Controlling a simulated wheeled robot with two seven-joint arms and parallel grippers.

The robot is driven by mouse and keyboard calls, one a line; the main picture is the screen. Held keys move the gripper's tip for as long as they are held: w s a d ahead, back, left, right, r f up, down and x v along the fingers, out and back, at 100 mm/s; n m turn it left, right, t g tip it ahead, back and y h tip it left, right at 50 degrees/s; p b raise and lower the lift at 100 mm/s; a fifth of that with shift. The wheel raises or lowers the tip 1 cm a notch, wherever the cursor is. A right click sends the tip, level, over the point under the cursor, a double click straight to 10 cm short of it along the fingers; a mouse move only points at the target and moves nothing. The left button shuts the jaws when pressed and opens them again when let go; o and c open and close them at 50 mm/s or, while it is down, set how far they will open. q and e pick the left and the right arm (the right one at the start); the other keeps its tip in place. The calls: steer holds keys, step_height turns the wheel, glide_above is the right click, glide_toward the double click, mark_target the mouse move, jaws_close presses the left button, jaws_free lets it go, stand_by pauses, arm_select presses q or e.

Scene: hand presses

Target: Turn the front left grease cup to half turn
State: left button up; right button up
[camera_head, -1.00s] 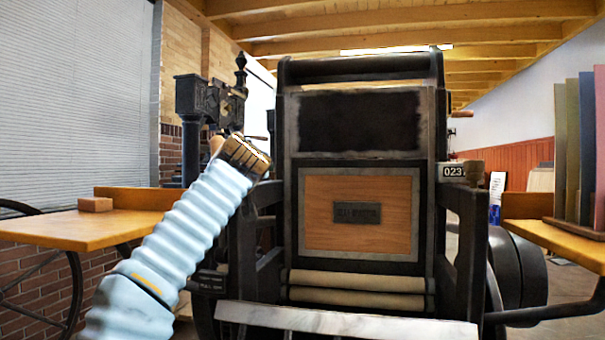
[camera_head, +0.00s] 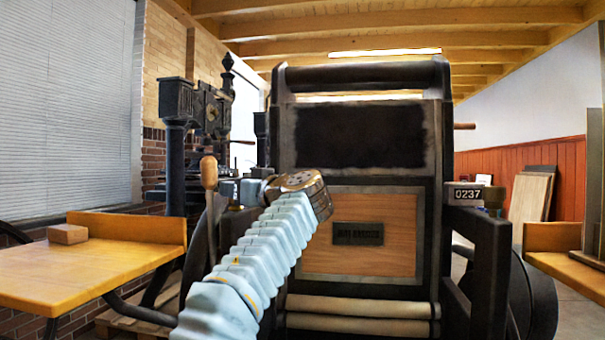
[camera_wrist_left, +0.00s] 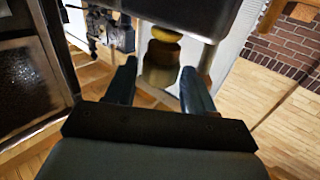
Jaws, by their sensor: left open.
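In the left wrist view, a brass cup-like fitting (camera_wrist_left: 163,52) with a yellow band shows beyond and between the fingertips of my left gripper (camera_wrist_left: 159,70). It looks like the front left grease cup. The gripper is open, with a clear gap to each side of the cup; I cannot tell how far ahead the cup is. In the head view my left arm and wrist cover the press's left front, and I cannot make out the cup there. My right gripper is in neither view.
The black press (camera_head: 363,78) with a wooden front panel (camera_head: 392,215) fills the middle. A counter reading 0237 (camera_head: 467,194) sits at its right. A wooden handle (camera_head: 208,172) stands left of my wrist. A wooden table (camera_head: 90,270) with a block (camera_head: 67,234) is at left.

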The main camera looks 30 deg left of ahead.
arm_select(q)
steer(key=w+d+n+g+y+p, duration=0.1)
steer(key=d+n+g+p, duration=0.4)
steer(key=d, duration=0.9)
steer(key=w+g+p, duration=0.1)
steer(key=g+p, duration=0.1)
steer(key=p, duration=0.1)
steer(key=shift+g, duration=0.4)
steer(key=shift+w, duration=0.1)
